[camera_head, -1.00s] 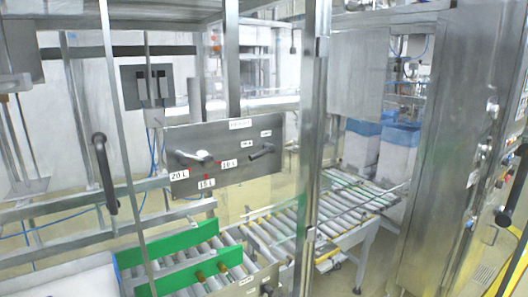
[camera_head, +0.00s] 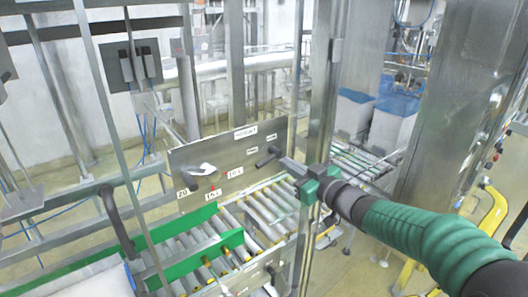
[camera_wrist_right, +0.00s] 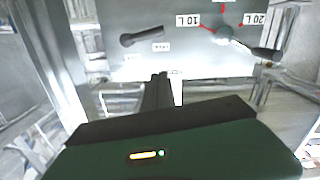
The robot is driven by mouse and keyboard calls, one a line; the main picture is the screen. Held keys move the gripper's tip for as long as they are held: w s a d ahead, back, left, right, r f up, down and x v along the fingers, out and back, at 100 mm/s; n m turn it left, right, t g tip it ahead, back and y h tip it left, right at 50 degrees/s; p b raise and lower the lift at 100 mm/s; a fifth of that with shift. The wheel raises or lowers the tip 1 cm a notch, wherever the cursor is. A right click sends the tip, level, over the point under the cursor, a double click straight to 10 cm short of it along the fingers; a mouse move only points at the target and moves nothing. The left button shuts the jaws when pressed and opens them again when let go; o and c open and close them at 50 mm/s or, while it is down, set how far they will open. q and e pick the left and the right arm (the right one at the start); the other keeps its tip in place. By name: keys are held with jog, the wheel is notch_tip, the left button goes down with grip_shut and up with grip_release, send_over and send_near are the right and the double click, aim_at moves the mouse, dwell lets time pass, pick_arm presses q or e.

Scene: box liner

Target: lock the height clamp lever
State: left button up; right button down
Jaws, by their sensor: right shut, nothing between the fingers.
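The height clamp lever is most likely the short black lever (camera_head: 265,158) at the right of the grey metal panel (camera_head: 225,150). It also shows in the right wrist view (camera_wrist_right: 140,37), where the panel appears upside down. My right gripper (camera_head: 284,161) is shut and empty, its fingertips close to this lever in the head view. In the right wrist view, the thin shut fingers (camera_wrist_right: 158,77) point at the panel, apart from the lever in the picture. Whether they touch anything is unclear. My left gripper is not in view.
A dial lever (camera_head: 203,171) with 10, 15 and 20 L labels sits on the panel's left. Green guides (camera_head: 215,251) and a roller conveyor (camera_head: 262,212) lie below. A black handle (camera_head: 118,222) is at left.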

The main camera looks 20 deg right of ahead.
jog(key=p, duration=0.4)
send_over(268, 162)
jog(key=s+a, duration=0.2)
jog(key=s, duration=0.2)
jog(key=f, duration=0.1)
jog(key=w+f, duration=0.1)
jog(key=d+f, duration=0.1)
jog(key=shift+w+f, duration=0.2)
jog(key=shift+f, duration=0.55)
jog(key=shift+d, duration=0.1)
